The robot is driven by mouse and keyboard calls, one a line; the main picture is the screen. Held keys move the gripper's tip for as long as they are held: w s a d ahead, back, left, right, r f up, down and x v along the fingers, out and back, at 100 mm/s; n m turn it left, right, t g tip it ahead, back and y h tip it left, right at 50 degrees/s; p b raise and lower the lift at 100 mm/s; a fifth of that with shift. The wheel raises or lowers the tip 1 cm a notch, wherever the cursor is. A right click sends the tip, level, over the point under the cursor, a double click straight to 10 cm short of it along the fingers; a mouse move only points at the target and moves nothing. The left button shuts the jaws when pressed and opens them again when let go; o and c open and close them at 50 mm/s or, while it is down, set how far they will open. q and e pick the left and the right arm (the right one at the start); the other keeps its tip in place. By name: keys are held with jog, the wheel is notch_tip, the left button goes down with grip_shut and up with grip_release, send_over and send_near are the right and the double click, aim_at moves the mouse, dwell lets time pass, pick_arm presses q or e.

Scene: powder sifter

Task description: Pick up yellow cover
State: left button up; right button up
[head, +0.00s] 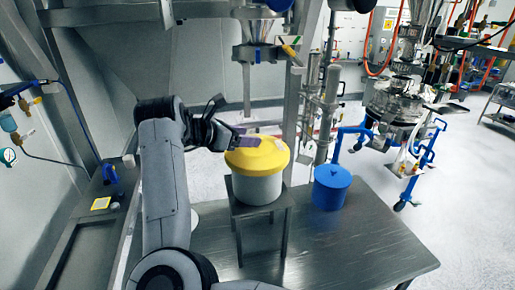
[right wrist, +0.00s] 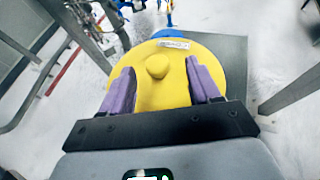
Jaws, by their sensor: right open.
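The yellow cover (head: 262,158) is a round lid on top of a white drum, which stands on a small metal stand. It fills the middle of the right wrist view (right wrist: 175,95), with a raised knob (right wrist: 157,66) and a white label. My right gripper (head: 240,138) is at the cover's upper left edge in the head view. In the right wrist view its two purple fingers are apart, with the cover and its knob showing between them. It is open and holds nothing. I cannot tell whether the fingers touch the cover. My left gripper is not in view.
The white drum (head: 257,188) rests on the stand (head: 238,212) on a metal table (head: 375,245). A blue lidded container (head: 331,188) stands to its right. A vertical metal post (head: 303,75) rises behind. The table's front right is clear.

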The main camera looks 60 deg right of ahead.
jog(key=p+x, duration=0.1)
jog(key=x, duration=0.1)
jog(key=p+x, duration=0.1)
jog(key=x, duration=0.1)
jog(key=shift+w+f, duration=0.2)
jog(key=shift+f, duration=0.1)
jog(key=shift+s+d+f, duration=0.2)
jog(key=shift+d+f, duration=0.15)
jog(key=shift+d, duration=0.25)
jog(key=c, duration=1)
jog(key=shift+c, duration=0.5)
jog(key=shift+r, duration=0.15)
